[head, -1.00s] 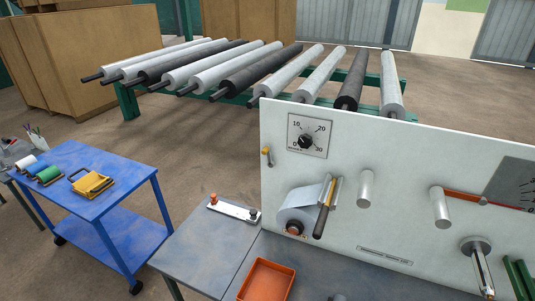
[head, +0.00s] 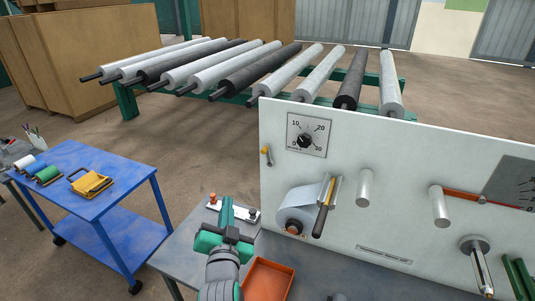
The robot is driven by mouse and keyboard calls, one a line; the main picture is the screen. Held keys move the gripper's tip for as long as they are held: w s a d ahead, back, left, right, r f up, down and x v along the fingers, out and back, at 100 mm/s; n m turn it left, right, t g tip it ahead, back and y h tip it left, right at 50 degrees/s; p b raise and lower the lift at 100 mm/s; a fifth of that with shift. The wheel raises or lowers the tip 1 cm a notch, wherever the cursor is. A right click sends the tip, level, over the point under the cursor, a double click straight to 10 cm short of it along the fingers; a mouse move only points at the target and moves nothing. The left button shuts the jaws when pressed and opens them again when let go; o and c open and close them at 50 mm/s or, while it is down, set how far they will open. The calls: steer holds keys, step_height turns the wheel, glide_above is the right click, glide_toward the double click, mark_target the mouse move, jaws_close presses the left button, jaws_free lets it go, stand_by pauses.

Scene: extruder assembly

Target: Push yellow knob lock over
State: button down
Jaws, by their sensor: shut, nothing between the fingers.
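The yellow knob lock (head: 265,150) is a small yellow-tipped lever on the left edge of the upright white panel (head: 340,240), below and left of a dial. Its tip is at the top, with a short stem leading down. My gripper (head: 228,200), teal and dark grey, is shut and empty. It reaches up from the bottom of the head view, over the grey bench left of the panel. It is lower and left of the knob lock, clearly apart from it in the picture. It partly covers a white plate (head: 243,211) on the bench.
The dial (head: 307,135), a paper roll (head: 298,208) and a dark-handled tool (head: 323,207) are on the panel near the lock. An orange tray (head: 269,279) lies beside my arm. A blue cart (head: 110,205) stands left. Rollers (head: 260,75) rest behind the panel.

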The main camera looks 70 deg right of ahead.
steer(key=s+d+r+m+g, duration=0.5)
steer(key=s+d+r+m, duration=0.4)
steer(key=d+r, duration=0.1)
glide_toward(267, 152)
steer(key=s+d+r, duration=0.4)
steer(key=shift+h, duration=0.3)
steer(key=shift+w+d+f, duration=0.15)
steer(key=shift+w+f, duration=0.25)
steer(key=shift+w, duration=0.25)
steer(key=shift+w+d+f, duration=0.1)
steer(key=shift+w+f, duration=0.35)
steer(key=shift+w, duration=0.2)
steer(key=shift+w+d+f, duration=0.15)
steer(key=shift+w+f, duration=0.25)
steer(key=shift+w, duration=0.25)
